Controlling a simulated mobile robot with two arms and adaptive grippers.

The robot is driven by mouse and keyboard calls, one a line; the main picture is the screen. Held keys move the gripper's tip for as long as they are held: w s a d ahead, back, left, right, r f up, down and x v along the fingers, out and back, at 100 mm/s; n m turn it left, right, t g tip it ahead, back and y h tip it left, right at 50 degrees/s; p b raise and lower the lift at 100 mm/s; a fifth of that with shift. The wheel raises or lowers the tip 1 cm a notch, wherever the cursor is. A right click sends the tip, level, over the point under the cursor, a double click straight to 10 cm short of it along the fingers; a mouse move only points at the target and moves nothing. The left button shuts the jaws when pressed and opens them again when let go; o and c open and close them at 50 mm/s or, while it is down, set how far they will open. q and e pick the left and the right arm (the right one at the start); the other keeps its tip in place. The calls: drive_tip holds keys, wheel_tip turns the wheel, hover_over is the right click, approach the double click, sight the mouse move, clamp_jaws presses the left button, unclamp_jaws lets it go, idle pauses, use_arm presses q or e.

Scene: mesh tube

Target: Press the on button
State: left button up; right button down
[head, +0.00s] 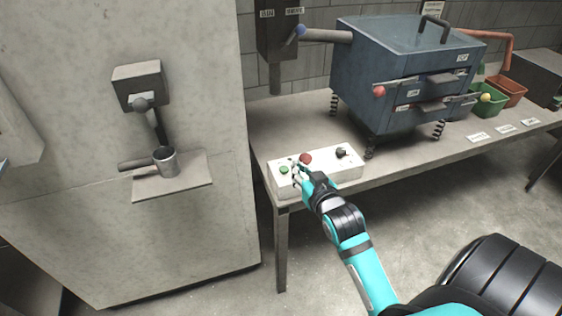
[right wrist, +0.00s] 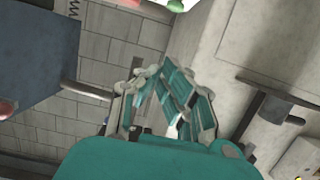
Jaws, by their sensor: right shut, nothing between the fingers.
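The white control box (head: 330,170) sits at the near left corner of the table. On its top are a green button (head: 284,170) at the left, a red button (head: 305,159) beside it and a black knob (head: 341,152) to the right. I cannot read which is the on button. My right gripper (head: 298,172) is shut and empty, its tips over the left part of the box, just right of the green button. Whether they touch the box is unclear. In the right wrist view, the green button (right wrist: 178,5) shows at the top edge, beyond the fingers (right wrist: 155,72). My left gripper is not seen.
A blue machine (head: 375,75) on springs stands behind the box on the table (head: 265,125). Green (head: 488,100) and red (head: 507,90) bins stand at the right. A metal cup (head: 165,160) sits on a wall shelf at the left.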

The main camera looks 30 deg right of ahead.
hover_over(284, 170)
drive_tip(key=s, duration=0.2)
drive_tip(key=shift+w+d+f, duration=0.1)
drive_tip(key=shift+w+f, duration=0.05)
drive_tip(key=shift+f, duration=0.45)
drive_tip(key=shift+w+d+f, duration=0.1)
drive_tip(key=shift+f, duration=0.45)
drive_tip(key=f, duration=0.2)
drive_tip(key=shift+w+f, duration=0.25)
drive_tip(key=shift+f, duration=0.05)
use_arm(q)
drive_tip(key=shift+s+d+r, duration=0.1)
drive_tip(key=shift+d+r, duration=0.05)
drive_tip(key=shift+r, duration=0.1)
use_arm(e)
drive_tip(key=shift+f, duration=0.85)
